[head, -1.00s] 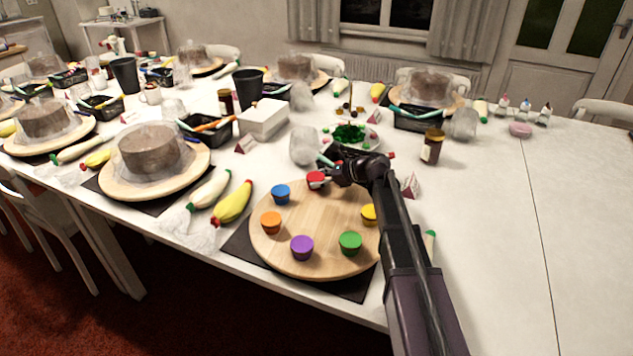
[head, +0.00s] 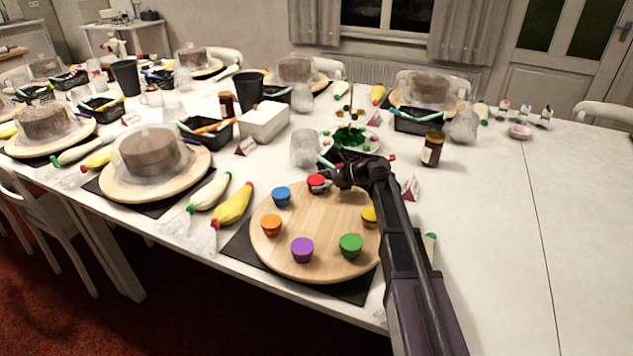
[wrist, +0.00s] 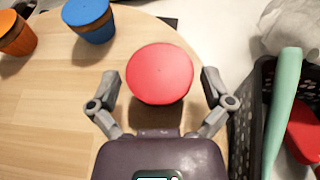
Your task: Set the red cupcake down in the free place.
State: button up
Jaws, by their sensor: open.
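The red cupcake (head: 316,180) stands upright at the far edge of the round wooden turntable (head: 313,226). Blue (head: 281,196), orange (head: 271,224), purple (head: 302,249), green (head: 350,245) and yellow (head: 369,216) cupcakes stand around the rim with it. My gripper (head: 318,183) is at the red cupcake. In the wrist view the red cupcake (wrist: 160,74) lies between the fingertips of my gripper (wrist: 165,85), with gaps visible on both sides. The fingers are open. The underside of the red cupcake is hidden in the wrist view.
A black basket (wrist: 262,115) with a mint-green tube stands close to the right of my gripper. A clear glass (head: 305,148) and a red card (head: 411,187) stand near my arm. The turntable's middle is clear.

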jog(key=shift+r, duration=0.2)
jog(key=p+v, duration=0.4)
jog(key=v, duration=0.6)
jog(key=shift+s+d+r, duration=0.1)
jog(key=shift+d, duration=0.1)
jog(key=shift+s+d+r+p, duration=0.1)
jog(key=shift+d+p, duration=0.1)
jog(key=shift+d, duration=0.15)
jog(key=shift+d+r+p, duration=0.1)
jog(key=shift+d+p, duration=0.05)
jog(key=shift+d, duration=0.2)
